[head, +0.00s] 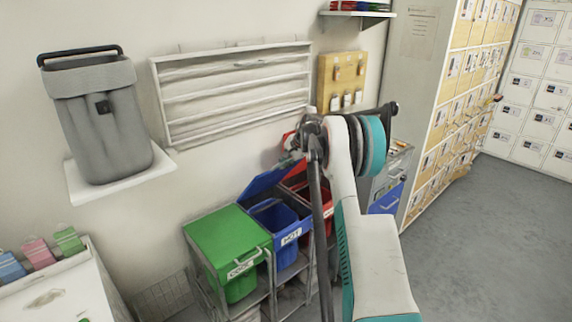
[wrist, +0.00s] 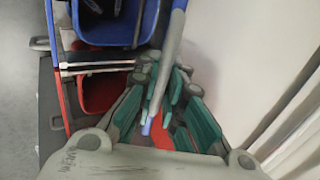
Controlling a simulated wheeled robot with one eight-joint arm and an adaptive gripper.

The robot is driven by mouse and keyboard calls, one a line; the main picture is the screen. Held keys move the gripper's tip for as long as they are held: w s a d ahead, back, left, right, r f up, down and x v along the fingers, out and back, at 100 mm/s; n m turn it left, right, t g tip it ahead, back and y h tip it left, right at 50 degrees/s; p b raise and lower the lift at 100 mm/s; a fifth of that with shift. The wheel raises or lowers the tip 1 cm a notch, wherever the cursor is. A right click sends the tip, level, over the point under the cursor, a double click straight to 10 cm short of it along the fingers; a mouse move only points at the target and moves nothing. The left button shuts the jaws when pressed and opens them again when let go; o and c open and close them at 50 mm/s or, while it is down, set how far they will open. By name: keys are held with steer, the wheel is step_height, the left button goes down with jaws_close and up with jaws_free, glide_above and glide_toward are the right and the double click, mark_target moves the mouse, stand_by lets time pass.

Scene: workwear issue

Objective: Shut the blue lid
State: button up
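The blue lid (head: 271,178) stands raised and tilted at the back of the open blue bin (head: 274,215), which is labelled HOT. In the wrist view the blue bin (wrist: 107,22) is at the top left, with its inside showing. My gripper (head: 302,140) is above and behind the bins, close to the raised lids. In the wrist view my gripper (wrist: 166,75) has its fingers on both sides of a thin grey bar with blue at its ends, probably the blue lid's edge or handle. Whether the fingers press on it is not clear.
The green bin's lid (head: 228,235) is down, to the left. A red bin (wrist: 100,92) stands open beside the blue one, partly behind my arm. A white wall rack (head: 235,88) hangs above the bins. Grey floor (head: 480,230) is free at right.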

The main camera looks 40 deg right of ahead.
steer(key=o, duration=0.5)
steer(key=shift+c, duration=0.2)
steer(key=v, duration=1.2)
steer(key=shift+a+r, duration=0.1)
